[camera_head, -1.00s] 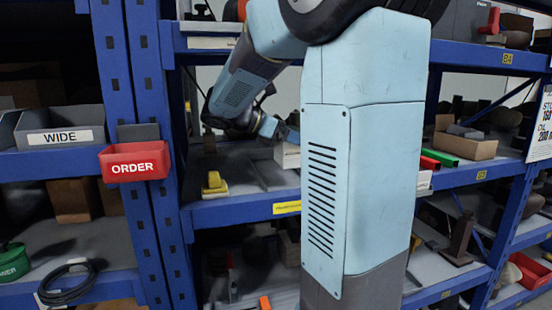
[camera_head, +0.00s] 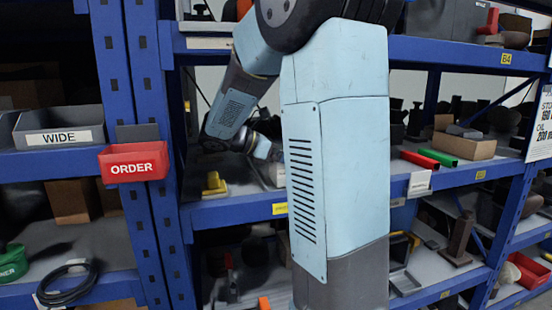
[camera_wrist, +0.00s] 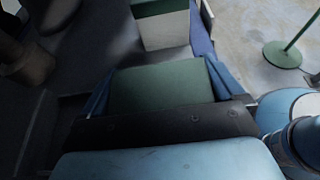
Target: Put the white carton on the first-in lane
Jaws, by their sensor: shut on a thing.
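The white carton (camera_head: 277,174) shows in part at the middle shelf, left of my arm's large light-blue link, which hides its right side. In the wrist view the white carton (camera_wrist: 165,32) has a pale side and a green band, and lies at the far end of my blue fingers. My gripper (camera_wrist: 168,55) is shut on it. A dark green face (camera_wrist: 160,82) fills the space between the fingers nearer the palm; I cannot tell what it belongs to. I cannot tell whether the carton touches the shelf. The lane markings are too small to read.
The blue middle shelf (camera_head: 235,211) carries a yellow object (camera_head: 214,184) at left. Red (camera_head: 420,159) and green (camera_head: 438,157) bars and a cardboard box (camera_head: 464,146) sit at right. A red ORDER bin (camera_head: 134,162) hangs on the left upright. A green stand (camera_wrist: 284,53) is on the floor.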

